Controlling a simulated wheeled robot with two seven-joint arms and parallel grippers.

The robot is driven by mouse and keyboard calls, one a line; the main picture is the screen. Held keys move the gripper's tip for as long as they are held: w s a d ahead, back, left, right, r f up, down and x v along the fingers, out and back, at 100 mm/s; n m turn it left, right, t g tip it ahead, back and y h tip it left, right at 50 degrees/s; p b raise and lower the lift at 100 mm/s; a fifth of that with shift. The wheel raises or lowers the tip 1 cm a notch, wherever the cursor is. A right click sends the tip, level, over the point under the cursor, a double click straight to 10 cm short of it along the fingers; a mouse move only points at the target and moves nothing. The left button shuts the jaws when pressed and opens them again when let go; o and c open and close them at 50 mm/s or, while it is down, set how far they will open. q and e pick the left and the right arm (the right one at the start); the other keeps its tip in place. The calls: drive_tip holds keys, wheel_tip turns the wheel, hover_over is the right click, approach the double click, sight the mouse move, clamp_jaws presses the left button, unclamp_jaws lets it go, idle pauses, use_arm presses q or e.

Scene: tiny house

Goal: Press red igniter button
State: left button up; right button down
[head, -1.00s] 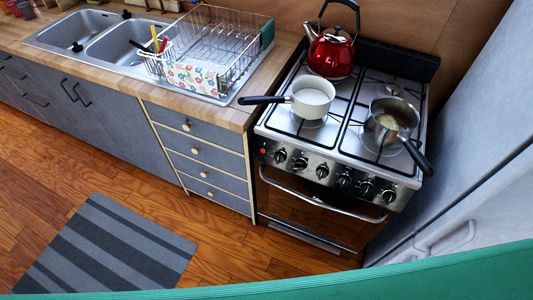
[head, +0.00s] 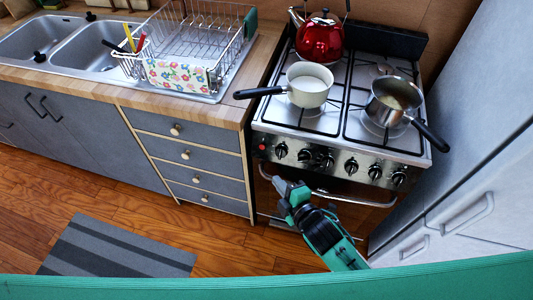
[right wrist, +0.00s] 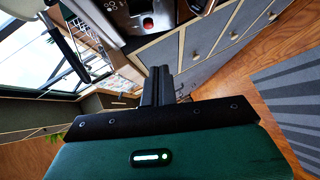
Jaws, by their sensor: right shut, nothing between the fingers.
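The red igniter button (head: 262,147) is a small round red spot at the left end of the front panel of the stove (head: 340,160), left of the black knobs. It also shows near the top of the right wrist view (right wrist: 148,23). My right gripper (head: 278,182) is shut and empty, in front of the stove, below and slightly right of the button in the head view. In the right wrist view its closed fingers (right wrist: 160,72) point toward the stove panel, with the button beyond and a little left of the tips. My left gripper is out of sight.
A white saucepan (head: 309,92), a steel pan (head: 392,105) and a red kettle (head: 319,40) stand on the hob. The oven handle (head: 350,200) runs below the panel. Drawers (head: 190,155) stand left of the stove, grey cabinet doors (head: 460,200) right.

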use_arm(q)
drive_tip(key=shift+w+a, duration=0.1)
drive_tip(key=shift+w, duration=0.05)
use_arm(e)
drive_tip(key=shift+a+r, duration=0.15)
drive_tip(key=shift+r, duration=0.55)
drive_tip(key=p, duration=0.2)
approach(262, 147)
drive_tip(key=w+a+f, duration=0.1)
drive_tip(key=w+a, duration=0.3)
drive_tip(key=shift+w+d+f, duration=0.1)
drive_tip(key=shift+w+f, duration=0.1)
drive_tip(key=shift+w, duration=0.3)
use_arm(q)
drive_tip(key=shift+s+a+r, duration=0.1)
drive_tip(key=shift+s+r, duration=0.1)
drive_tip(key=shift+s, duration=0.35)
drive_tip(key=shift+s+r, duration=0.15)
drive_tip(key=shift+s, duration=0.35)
use_arm(e)
drive_tip(key=shift+w+f, duration=0.1)
